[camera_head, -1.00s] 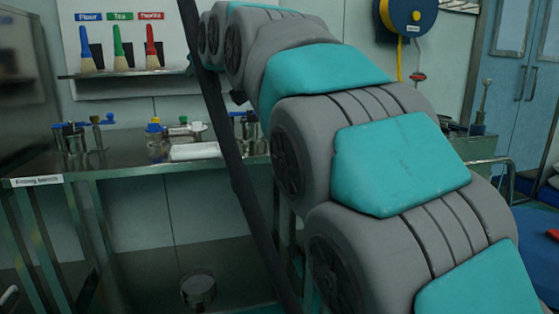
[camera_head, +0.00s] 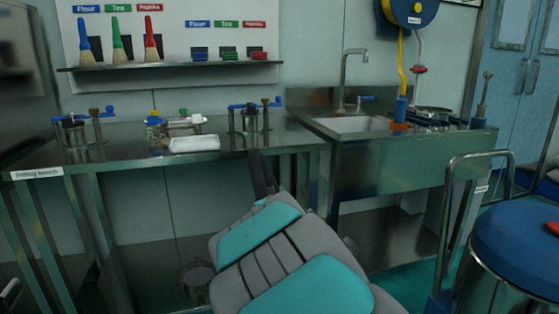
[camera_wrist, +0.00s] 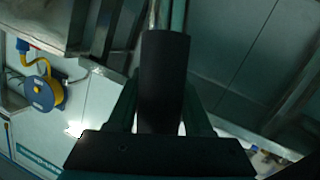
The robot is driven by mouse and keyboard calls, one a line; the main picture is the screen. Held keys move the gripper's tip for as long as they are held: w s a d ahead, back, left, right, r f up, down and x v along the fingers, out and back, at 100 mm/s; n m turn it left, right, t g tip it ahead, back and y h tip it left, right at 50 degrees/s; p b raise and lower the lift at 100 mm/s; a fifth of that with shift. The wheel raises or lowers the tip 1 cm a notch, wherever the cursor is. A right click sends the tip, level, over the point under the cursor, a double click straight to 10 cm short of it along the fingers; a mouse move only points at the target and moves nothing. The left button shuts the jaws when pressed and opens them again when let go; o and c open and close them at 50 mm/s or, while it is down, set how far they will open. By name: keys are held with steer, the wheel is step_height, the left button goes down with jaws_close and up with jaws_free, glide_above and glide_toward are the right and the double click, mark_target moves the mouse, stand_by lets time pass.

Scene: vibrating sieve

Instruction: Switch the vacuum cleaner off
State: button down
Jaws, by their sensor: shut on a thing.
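A drum with a blue top (camera_head: 518,242) and a metal body, which looks like the vacuum cleaner, stands at the right edge of the head view. A metal handle (camera_head: 446,215) rises beside it. A red part (camera_head: 553,228) on its top is cut off by the frame edge; I cannot tell its switch setting. In the wrist view my gripper (camera_wrist: 160,88) is shut on a dark, straight piece (camera_wrist: 163,65) that stands between the fingers. Its full shape is hidden. My arm hides the gripper in the head view, where a dark bar (camera_head: 263,173) shows beyond it.
A steel bench (camera_head: 110,146) with clamps and a white block (camera_head: 194,144) stands at the left. A sink unit (camera_head: 385,170) is in the middle. A blue and yellow reel (camera_head: 408,10) hangs on the wall. Blue doors (camera_head: 515,85) are at the back right.

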steer(key=s+d+f+m+h, duration=0.1)
steer(key=d+f, duration=0.3)
steer(key=d, duration=0.4)
steer(key=s+d+f+m+h, duration=0.2)
steer(key=s+d+f+h, duration=0.1)
steer(key=d, duration=0.6)
steer(key=shift+s+f+m+g+h, duration=0.3)
steer(key=shift+s+f+h, duration=0.15)
steer(key=shift+s, duration=0.35)
